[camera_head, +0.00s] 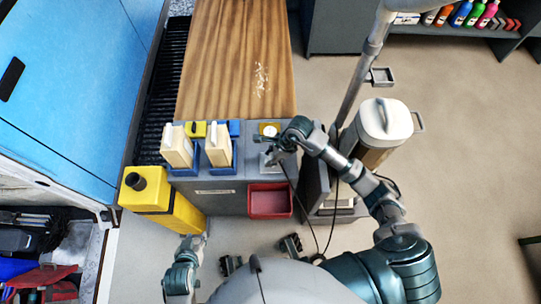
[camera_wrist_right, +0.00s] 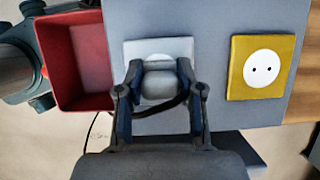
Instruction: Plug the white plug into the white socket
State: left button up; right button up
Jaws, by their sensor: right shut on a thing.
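The white socket (camera_wrist_right: 136,50) is a pale square plate on the grey side panel, partly hidden behind my right gripper in the right wrist view. My right gripper (camera_wrist_right: 158,88) is shut on the white plug (camera_wrist_right: 158,82), a pale grey-white rounded body between its fingers. The plug is directly in front of the socket plate and overlaps it; I cannot tell whether its pins are inside. In the head view my right gripper (camera_head: 273,157) is at the grey panel. My left gripper (camera_head: 193,243) is low at the left, near the yellow container; its fingers are too small to read.
A yellow socket (camera_wrist_right: 263,68) is beside the white one. A red bin (camera_wrist_right: 77,66) hangs on the other side. A dark cable (camera_head: 302,203) hangs below my right gripper. A yellow container (camera_head: 165,203) and white-lidded canister (camera_head: 384,120) flank the bench.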

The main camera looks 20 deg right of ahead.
jog(key=shift+s+f, duration=0.15)
jog(key=shift+f, duration=0.3)
jog(key=shift+s+f, duration=0.25)
jog(key=shift+f, duration=0.1)
jog(key=shift+b, duration=0.3)
jog(key=o, duration=1.2)
jog(key=shift+f, duration=0.1)
jog(key=shift+o, duration=0.2)
jog(key=shift+w, duration=0.35)
jog(key=shift+d+r, duration=0.1)
jog(key=shift+r, duration=0.1)
jog(key=shift+r, duration=0.1)
